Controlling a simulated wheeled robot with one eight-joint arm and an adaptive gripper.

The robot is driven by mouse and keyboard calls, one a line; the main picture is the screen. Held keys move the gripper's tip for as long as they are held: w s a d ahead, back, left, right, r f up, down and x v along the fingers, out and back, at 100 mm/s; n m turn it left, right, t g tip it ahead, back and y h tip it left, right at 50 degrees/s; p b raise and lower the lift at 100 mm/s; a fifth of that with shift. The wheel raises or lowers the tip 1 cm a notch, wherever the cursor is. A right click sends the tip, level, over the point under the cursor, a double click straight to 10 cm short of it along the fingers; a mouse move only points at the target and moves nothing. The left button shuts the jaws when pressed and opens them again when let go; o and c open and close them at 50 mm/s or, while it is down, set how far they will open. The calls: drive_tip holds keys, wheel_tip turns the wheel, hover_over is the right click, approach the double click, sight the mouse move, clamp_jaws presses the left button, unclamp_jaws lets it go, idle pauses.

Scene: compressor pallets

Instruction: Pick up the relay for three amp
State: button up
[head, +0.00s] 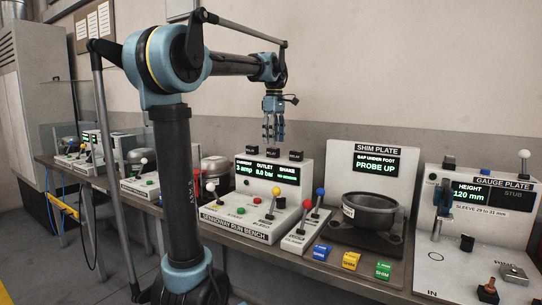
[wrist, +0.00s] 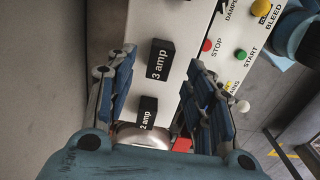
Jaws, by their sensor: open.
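In the wrist view the relay marked 3 amp (wrist: 160,60) is a black block with white lettering on the white bench top. It stands upright in the gap between the tips of my gripper (wrist: 163,62), with both fingers apart from it. A similar black block marked 2 amp (wrist: 147,113) sits nearer the palm. In the head view my gripper (head: 273,138) points down, open and empty, above the middle one of three black blocks (head: 271,153) on the run bench. Their lettering is too small to read there.
The Sensorway run bench (head: 232,226) has a lit display (head: 268,171) reading 3 amp and 8.0 bar, with levers and buttons. To its right stand the shim plate station (head: 367,148) with a dark pot (head: 370,212) and the gauge plate station (head: 503,183). The wall is close behind.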

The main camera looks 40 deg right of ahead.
sight(273, 149)
drive_tip(key=shift+w+f, duration=0.15)
drive_tip(key=shift+f, duration=2.5)
drive_tip(key=c, duration=1.1)
